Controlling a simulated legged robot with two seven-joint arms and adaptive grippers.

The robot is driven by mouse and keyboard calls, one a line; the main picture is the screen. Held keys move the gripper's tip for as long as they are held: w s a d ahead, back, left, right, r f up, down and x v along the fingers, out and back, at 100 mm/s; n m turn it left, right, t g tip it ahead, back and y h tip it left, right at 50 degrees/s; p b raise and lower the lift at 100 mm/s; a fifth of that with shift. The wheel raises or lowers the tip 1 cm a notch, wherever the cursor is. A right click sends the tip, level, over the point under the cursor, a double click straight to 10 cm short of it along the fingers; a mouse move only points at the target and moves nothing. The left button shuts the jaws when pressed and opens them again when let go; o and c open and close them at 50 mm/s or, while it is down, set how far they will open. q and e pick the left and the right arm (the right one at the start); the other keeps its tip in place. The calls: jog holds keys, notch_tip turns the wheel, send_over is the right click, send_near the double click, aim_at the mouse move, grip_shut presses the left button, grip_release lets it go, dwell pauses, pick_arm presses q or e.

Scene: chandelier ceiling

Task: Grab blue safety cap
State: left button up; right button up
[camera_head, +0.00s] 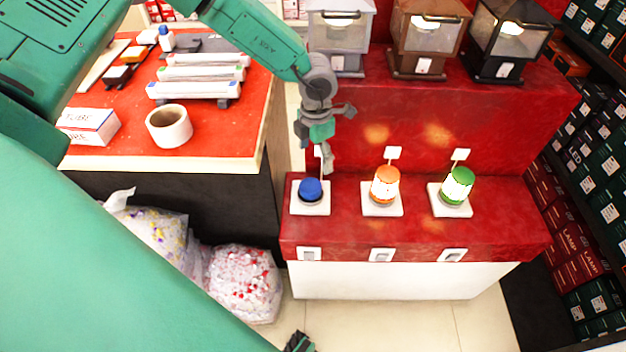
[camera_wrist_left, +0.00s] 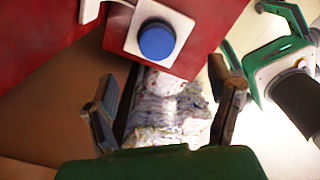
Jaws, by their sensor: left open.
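The blue safety cap (camera_head: 311,190) is a round blue dome on a white square plate at the left of the red lower shelf. It also shows in the left wrist view (camera_wrist_left: 156,40), at the top, beyond my fingertips. My left gripper (camera_head: 325,142) is open and empty. In the head view it appears just above the cap, in front of the red wall, apart from it. In the left wrist view its two fingers (camera_wrist_left: 168,98) are spread wide with nothing between them.
An orange lamp (camera_head: 386,184) and a green lamp (camera_head: 458,186) stand right of the cap on the red shelf (camera_head: 345,238). Lanterns (camera_head: 430,36) stand on the ledge above. An orange-topped table (camera_head: 218,140) with boxes is at left; filled bags (camera_head: 245,283) lie below.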

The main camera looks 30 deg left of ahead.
aim_at(312, 184)
pick_arm(q)
jog(key=f, duration=0.2)
jog(key=a+f+b, duration=0.1)
jog(key=f, duration=0.5)
jog(key=shift+s+a+f, duration=0.15)
jog(key=shift+f, duration=0.1)
jog(key=shift+f+b, duration=0.3)
jog(key=shift+f, duration=0.1)
jog(key=f, duration=0.3)
jog(key=f+b, duration=0.1)
jog(key=shift+d+f, duration=0.15)
jog(key=shift+d, duration=0.1)
jog(key=shift+a, duration=0.15)
jog(key=c, duration=1.2)
jog(key=shift+o, duration=0.2)
